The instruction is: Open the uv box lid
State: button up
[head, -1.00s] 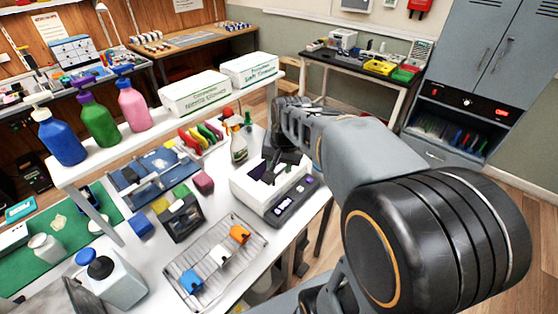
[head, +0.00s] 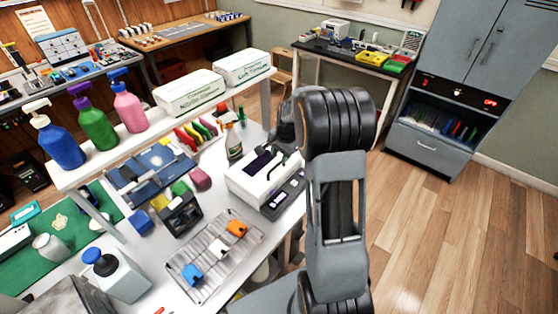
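A white box with a dark purple panel on top (head: 258,163) stands near the right edge of the white table; I take it for the uv box. A dark control panel with a small lit display (head: 278,204) is on its front right side. Its top looks closed, but my arm hides its back right part, so I cannot be sure of the lid. My gripper (head: 290,150) is by the back right of the box, mostly hidden behind my arm. I cannot see its fingers clearly, nor whether they touch the box.
A wire rack (head: 216,256) with orange, white and blue pieces lies in front of the box. Two white cartons (head: 189,93) and several pump bottles (head: 101,122) sit on the raised shelf. The floor at right is clear.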

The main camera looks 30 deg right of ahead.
aim_at(278, 164)
jog(key=shift+w+a+f, duration=0.1)
jog(key=shift+w+f, duration=0.1)
jog(key=shift+f, duration=0.95)
jog(key=shift+w+a+f, duration=0.1)
jog(key=shift+w+f, duration=0.1)
jog(key=shift+f, duration=0.9)
grip_shut()
